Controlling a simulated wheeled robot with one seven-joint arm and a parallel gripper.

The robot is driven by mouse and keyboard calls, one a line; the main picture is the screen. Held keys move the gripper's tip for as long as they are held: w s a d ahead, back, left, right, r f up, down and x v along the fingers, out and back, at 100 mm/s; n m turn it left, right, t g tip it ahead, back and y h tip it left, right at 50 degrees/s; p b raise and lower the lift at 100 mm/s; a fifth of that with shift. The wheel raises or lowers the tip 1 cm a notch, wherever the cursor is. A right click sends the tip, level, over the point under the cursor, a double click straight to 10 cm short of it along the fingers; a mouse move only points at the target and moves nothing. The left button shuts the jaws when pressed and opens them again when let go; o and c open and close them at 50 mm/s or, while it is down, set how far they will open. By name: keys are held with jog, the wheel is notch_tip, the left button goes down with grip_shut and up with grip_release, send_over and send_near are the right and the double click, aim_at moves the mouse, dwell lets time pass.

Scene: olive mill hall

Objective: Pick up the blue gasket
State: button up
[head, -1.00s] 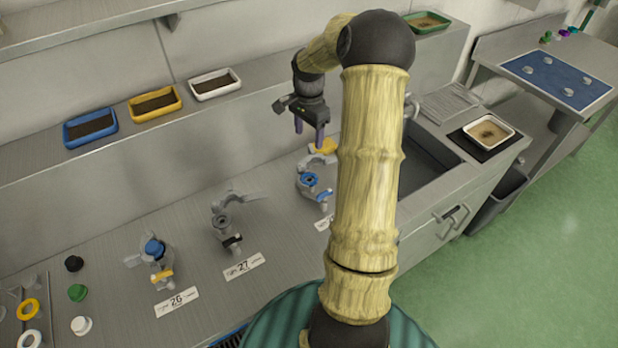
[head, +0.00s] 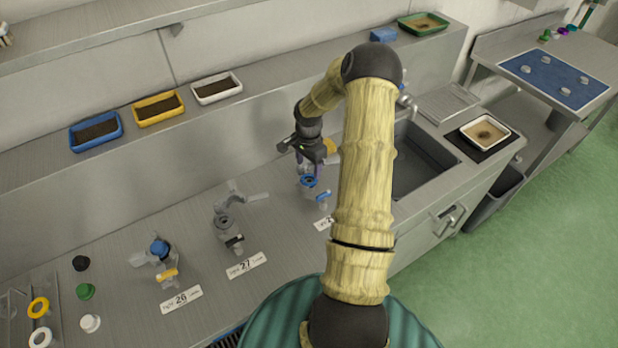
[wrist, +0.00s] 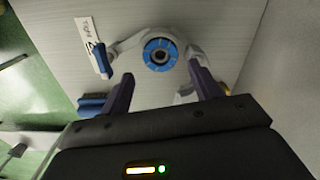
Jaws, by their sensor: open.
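The blue gasket (head: 308,182) is a blue ring around a dark centre, seated on the grey clamp-like fitting at the right of the row on the bench. In the wrist view the blue gasket (wrist: 160,54) is fully visible, with the fitting's curved grey arms around it. My gripper (head: 310,166) is open and empty, just above that fitting. In the wrist view its two dark fingers (wrist: 162,76) stand apart, with the gasket between and a little beyond their tips. In the head view the fingers partly hide the fitting.
This fitting has a blue lever (head: 322,198). Two similar fittings stand left, one by label 27 (head: 246,265) and one with a blue cap (head: 159,248) by label 26. A sink (head: 415,160) lies right. Loose rings and caps lie at far left. Bare bench separates the fittings.

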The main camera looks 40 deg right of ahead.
aim_at(309, 180)
jog(key=shift+f, duration=0.15)
jog(key=shift+w+f+p, duration=0.1)
jog(key=shift+f+p, duration=1.35)
jog(key=shift+f, duration=0.9)
jog(key=shift+d+f, duration=0.15)
jog(key=shift+f, duration=0.15)
jog(key=c, duration=0.7)
jog(key=shift+r, duration=0.1)
jog(key=shift+c, duration=0.2)
